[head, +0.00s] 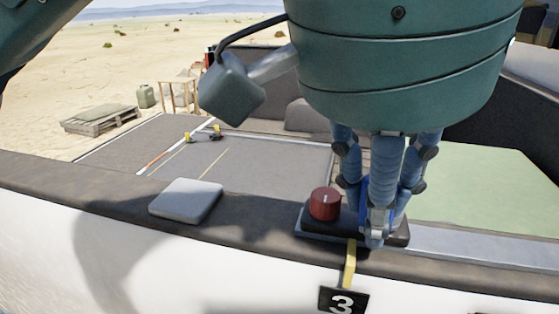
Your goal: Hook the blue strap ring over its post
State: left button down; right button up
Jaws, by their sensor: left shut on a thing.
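My left gripper (376,232) reaches down from the top, with its blue-grey fingers close together at a dark base on the ledge. A bright blue piece (364,192), which looks like part of the blue strap ring, shows between and behind the fingers. The fingers are shut on it and hide most of it. Its full shape cannot be made out, nor whether it touches the base. A red round knob (325,204) stands on the base (318,228), just left of the fingers. I cannot make out the post for certain. My right gripper is not in view.
A yellow strip (350,262) hangs from the ledge with a black tag marked 3 (343,301). A pale square pad (186,201) lies on the ledge (110,198) at left. Beyond are a grey panel (265,172) and a green surface (480,195).

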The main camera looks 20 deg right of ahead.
pick_arm(q)
jog(key=c, duration=1.3)
grip_release()
